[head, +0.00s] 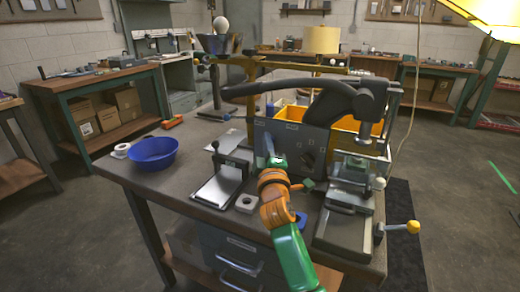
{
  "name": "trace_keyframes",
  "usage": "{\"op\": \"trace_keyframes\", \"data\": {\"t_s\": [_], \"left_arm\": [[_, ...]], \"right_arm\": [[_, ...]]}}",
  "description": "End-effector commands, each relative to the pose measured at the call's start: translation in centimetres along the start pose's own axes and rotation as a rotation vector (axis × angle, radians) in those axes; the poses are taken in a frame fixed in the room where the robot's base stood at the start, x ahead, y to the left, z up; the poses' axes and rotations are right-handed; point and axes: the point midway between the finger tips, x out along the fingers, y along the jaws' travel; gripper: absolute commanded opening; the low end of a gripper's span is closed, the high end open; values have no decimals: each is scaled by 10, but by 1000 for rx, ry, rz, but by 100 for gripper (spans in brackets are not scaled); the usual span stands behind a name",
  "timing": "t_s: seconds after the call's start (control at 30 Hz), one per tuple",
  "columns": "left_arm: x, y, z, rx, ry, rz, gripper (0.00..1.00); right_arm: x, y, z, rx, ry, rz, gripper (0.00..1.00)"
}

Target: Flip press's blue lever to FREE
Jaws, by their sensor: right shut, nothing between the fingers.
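The press (297,148) stands on the near workbench, with a dark grey front panel and a long black handle arm above it. A slim blue lever (269,143) shows on the left part of this panel, partly hidden behind my gripper. Its label is too small to read. My right gripper (275,161), on an orange and green arm from below, is shut and empty, right at the lever's lower part. I cannot tell whether it touches the lever. My left gripper is not in view.
A blue bowl (153,153) and a white ring stand at the bench's left. A vise-like fixture (347,205) with a yellow-knobbed crank stands right. A yellow bin (290,113) is behind the panel.

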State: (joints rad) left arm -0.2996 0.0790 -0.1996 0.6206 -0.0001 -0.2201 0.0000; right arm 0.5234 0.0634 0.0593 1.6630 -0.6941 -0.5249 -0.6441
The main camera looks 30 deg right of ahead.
Motion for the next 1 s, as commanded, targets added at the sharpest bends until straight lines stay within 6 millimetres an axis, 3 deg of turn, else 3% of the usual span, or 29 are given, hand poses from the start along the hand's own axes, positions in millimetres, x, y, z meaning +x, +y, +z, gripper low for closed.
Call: {"op": "trace_keyframes", "data": {"t_s": [1.0], "left_arm": [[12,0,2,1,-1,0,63]], "right_arm": [[-2,-1,6,54,-9,27,0]]}}
